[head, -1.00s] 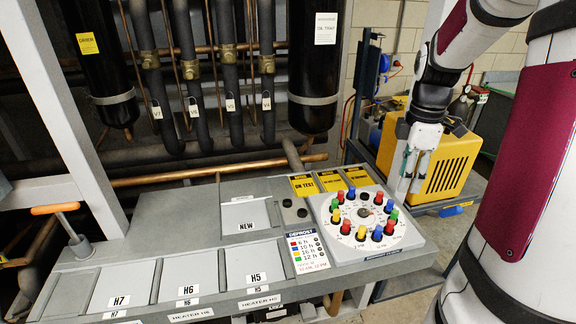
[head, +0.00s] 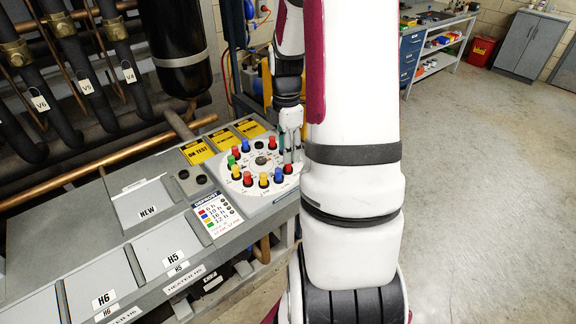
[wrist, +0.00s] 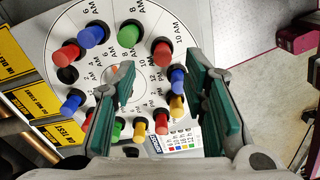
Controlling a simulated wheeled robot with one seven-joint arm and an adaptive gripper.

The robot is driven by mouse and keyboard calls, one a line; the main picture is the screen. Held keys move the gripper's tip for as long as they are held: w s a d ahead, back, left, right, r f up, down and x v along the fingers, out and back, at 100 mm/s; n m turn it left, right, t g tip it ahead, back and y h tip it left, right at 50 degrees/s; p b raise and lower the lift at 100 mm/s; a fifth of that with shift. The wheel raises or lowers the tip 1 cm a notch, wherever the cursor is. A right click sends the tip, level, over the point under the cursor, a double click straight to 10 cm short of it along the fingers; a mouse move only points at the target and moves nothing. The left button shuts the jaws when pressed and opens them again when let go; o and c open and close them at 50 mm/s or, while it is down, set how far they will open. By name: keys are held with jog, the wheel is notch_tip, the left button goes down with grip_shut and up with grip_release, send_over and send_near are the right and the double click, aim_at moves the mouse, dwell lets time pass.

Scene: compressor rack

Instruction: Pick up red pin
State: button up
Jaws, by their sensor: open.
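Several coloured pins stand upright in a ring on the white round dial (head: 262,165), which also shows in the wrist view (wrist: 100,75). Other red pins stand at the dial's left (wrist: 66,55) and near the bottom (wrist: 161,122). My gripper (wrist: 160,75) is open and empty, with teal pads. In the head view my gripper (head: 291,152) is over the dial's right side, just above a red pin (head: 288,168).
A coloured legend card (head: 215,214) lies in front of the dial. Yellow-black signs (head: 198,151) are behind it. A copper pipe (head: 130,152) and black cylinder (head: 180,50) stand at the back left. Open floor (head: 470,180) lies to the right.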

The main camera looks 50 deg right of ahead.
jog(key=f, duration=0.4)
jog(key=shift+s+f, duration=0.1)
jog(key=shift+s, duration=0.1)
jog(key=shift+c, duration=0.5)
grip_shut()
jog(key=shift+r, duration=0.8)
notch_tip(320, 180, up, 2)
jog(key=shift+r, duration=0.2)
jog(key=s+a+r+p, duration=0.1)
jog(key=s+a, duration=0.7)
jog(key=s, duration=0.5)
jog(key=shift+s+a, duration=0.2)
jog(key=shift+a, duration=0.15)
